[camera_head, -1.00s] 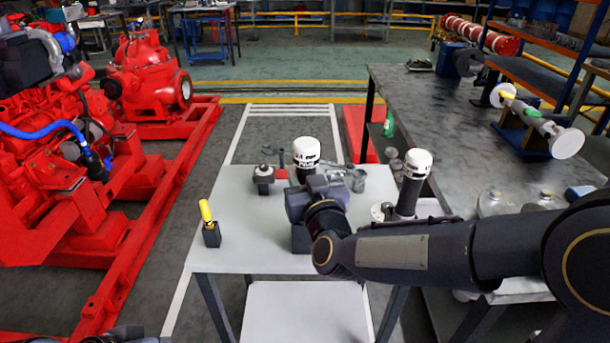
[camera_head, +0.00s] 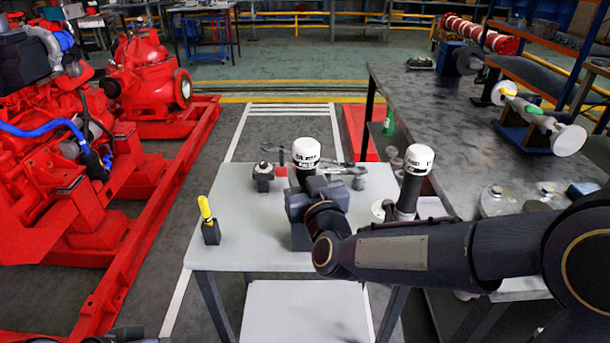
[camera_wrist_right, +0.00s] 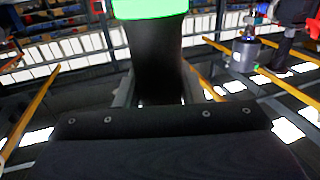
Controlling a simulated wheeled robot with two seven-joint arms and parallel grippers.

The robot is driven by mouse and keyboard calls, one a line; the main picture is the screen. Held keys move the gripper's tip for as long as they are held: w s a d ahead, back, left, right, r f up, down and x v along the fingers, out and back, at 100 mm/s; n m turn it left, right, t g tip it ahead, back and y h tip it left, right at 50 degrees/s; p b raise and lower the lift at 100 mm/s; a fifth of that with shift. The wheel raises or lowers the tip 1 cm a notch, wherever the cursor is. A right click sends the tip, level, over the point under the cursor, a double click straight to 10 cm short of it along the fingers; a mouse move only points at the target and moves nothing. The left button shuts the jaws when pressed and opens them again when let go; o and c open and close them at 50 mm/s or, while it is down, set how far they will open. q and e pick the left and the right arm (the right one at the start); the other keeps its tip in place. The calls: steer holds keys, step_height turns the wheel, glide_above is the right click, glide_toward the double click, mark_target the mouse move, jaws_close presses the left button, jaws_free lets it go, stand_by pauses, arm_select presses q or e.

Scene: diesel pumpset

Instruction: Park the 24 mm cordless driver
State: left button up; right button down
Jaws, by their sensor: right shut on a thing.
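My right gripper (camera_head: 316,188) is over the light grey table (camera_head: 250,230), mostly hidden behind its own wrist. A black cylindrical tool with a white, lettered cap (camera_head: 306,152) stands upright directly behind it; this looks like the cordless driver. In the right wrist view a black body (camera_wrist_right: 155,60) with a bright green band rises from the dark gripper block. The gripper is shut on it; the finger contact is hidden. The driver's lower end is hidden in the head view, so I cannot tell whether it touches the table. My left gripper is not in view.
A second white-capped black tool (camera_head: 418,160) stands at the table's right edge. A yellow-handled item (camera_head: 205,210) sits in a small black holder at the left. The table's front left is clear.

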steer(key=shift+f+b, duration=0.35)
steer(key=shift+b, duration=0.05)
steer(key=c, duration=1)
jaws_free()
steer(key=shift+o, duration=0.7)
steer(key=shift+f, duration=0.15)
steer(key=v, duration=0.8)
steer(key=shift+w, duration=0.1)
steer(key=s+d+f+m+g, duration=0.2)
steer(key=s+d+f+g, duration=0.15)
steer(key=s+d, duration=0.3)
steer(key=s+d+f+m+g+h, duration=0.1)
steer(key=s+d+f+g, duration=0.25)
steer(key=s+d, duration=0.35)
steer(key=s+d+f+m+g, duration=0.25)
steer(key=s+d+g, duration=0.2)
steer(key=s, duration=0.45)
step_height(320, 180, up, 13)
steer(key=p, duration=1.4)
steer(key=shift+s+d+n, duration=0.3)
steer(key=shift+s+n, duration=0.05)
steer(key=shift+n, duration=0.1)
